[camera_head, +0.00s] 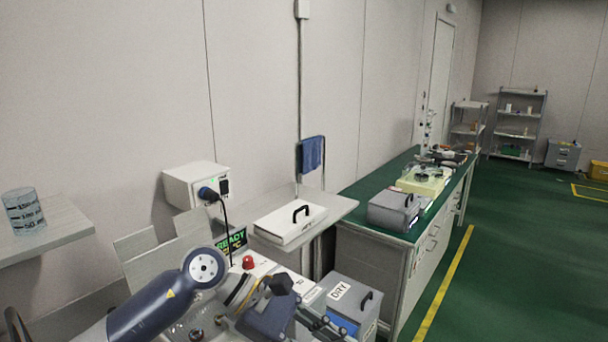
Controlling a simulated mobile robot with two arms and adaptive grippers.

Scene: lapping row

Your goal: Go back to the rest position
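My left arm comes in at the bottom left and bends over at a grey joint. My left gripper (326,325) is at the bottom edge, just left of a grey box marked DRY (357,299). Its dark fingers are small and partly cut off, so I cannot tell whether they are open or shut, and I see nothing clearly held. My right gripper is not in view.
A white lidded case (289,225) sits on a wall shelf behind the arm. A green-topped bench (353,194) carries a grey case (394,211). A glass beaker (24,212) stands on the left shelf (62,228). The green floor (520,270) at right is clear.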

